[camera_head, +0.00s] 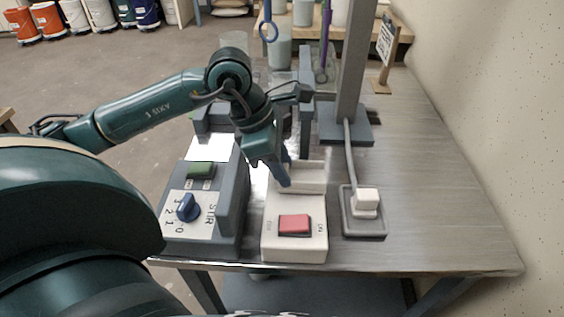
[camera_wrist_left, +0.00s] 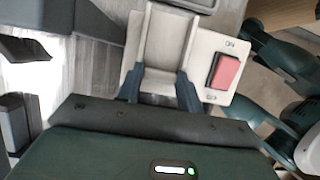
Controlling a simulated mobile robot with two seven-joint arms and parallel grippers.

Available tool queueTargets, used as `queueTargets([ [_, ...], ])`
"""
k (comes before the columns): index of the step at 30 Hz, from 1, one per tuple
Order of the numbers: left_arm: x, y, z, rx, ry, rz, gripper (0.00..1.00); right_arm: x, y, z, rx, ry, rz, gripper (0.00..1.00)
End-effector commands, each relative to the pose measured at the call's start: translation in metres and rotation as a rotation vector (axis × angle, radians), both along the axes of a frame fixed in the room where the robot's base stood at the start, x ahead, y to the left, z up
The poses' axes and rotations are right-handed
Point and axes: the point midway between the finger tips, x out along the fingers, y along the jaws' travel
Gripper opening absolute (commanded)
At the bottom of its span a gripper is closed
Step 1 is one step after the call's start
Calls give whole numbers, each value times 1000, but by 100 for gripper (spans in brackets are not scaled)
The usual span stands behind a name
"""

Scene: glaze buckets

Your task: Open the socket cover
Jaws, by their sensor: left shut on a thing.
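The white socket unit (camera_head: 294,246) sits on the metal bench, with a red ON/OFF switch (camera_head: 294,225) on its near part. Its white cover (camera_head: 307,176) is at the far end of the unit; it also shows in the left wrist view as a channel-shaped lid (camera_wrist_left: 167,40). My left gripper (camera_head: 284,180) reaches down onto it from behind. In the left wrist view the gripper's two fingers (camera_wrist_left: 158,92) are on either side of the cover's edge, shut on it. I cannot tell how far the cover is raised. My right gripper is not in view.
A grey STIR control box (camera_head: 232,235) with a blue knob (camera_head: 187,207) stands close on the left. A white plug (camera_head: 366,203) with a cable sits in a grey holder on the right, near a grey post (camera_head: 352,70). The bench's right side is clear.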

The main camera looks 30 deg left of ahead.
Motion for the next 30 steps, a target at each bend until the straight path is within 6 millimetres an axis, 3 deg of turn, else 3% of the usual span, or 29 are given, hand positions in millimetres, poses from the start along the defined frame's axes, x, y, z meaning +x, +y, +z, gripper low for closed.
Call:
queueTargets([
  [6, 0, 0, 0, 0, -1, 0, 0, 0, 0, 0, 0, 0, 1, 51],
  [30, 5, -5, 13, -8, -12, 0, 0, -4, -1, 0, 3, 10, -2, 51],
])
